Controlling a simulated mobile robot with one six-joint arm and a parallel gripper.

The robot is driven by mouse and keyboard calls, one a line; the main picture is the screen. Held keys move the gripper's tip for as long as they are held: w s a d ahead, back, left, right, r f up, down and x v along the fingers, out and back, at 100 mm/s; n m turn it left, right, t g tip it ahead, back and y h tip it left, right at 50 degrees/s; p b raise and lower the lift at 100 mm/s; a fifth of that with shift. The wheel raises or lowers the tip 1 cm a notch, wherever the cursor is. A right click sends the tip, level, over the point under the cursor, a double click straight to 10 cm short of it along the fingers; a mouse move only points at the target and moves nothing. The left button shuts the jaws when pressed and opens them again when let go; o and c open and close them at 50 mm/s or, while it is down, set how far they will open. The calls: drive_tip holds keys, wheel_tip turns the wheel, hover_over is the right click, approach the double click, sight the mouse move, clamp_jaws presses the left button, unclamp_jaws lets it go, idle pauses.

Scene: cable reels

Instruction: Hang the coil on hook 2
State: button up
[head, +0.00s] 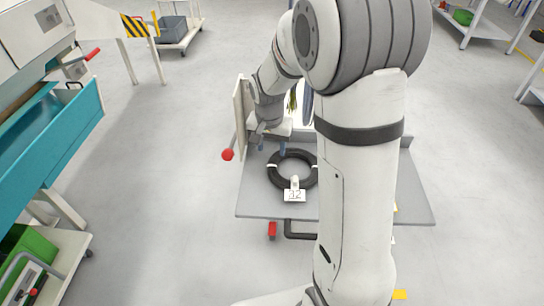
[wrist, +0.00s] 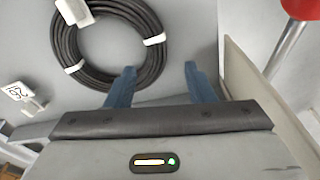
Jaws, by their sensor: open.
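A black coil (head: 277,178) with white ties lies flat on a grey tabletop (head: 262,208), and a white number tag (head: 294,195) shows at its near edge. The coil also fills the upper left of the wrist view (wrist: 66,40). My gripper (head: 270,146) is at the coil's far left, its two blue fingers apart with nothing between them. In the wrist view the open fingers (wrist: 160,72) point toward the coil's edge; I cannot tell whether the left one touches it. I cannot make out hook 2; my arm hides part of the scene behind.
An upright pale panel (head: 240,112) and a red ball knob (head: 227,154) stand close left of my gripper. Dark hanging strands (head: 293,99) show behind the table. A teal bench (head: 60,145) is at far left. The floor between is clear.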

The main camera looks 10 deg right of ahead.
drive_tip(key=shift+s+r, duration=0.1)
drive_tip(key=shift+r, duration=0.8)
drive_tip(key=s+r+n+p, duration=0.1)
drive_tip(key=s+r+n, duration=0.2)
drive_tip(key=s, duration=0.7)
drive_tip(key=s+r+n+t+p, duration=0.1)
drive_tip(key=s+r+n, duration=0.1)
drive_tip(key=s+r, duration=0.6)
drive_tip(key=s, duration=0.3)
drive_tip(key=shift+d+r+n+y, duration=0.15)
drive_tip(key=shift+d+n+y, duration=0.15)
drive_tip(key=shift+n, duration=0.1)
drive_tip(key=shift+s, duration=0.1)
drive_tip(key=shift+c, duration=0.6)
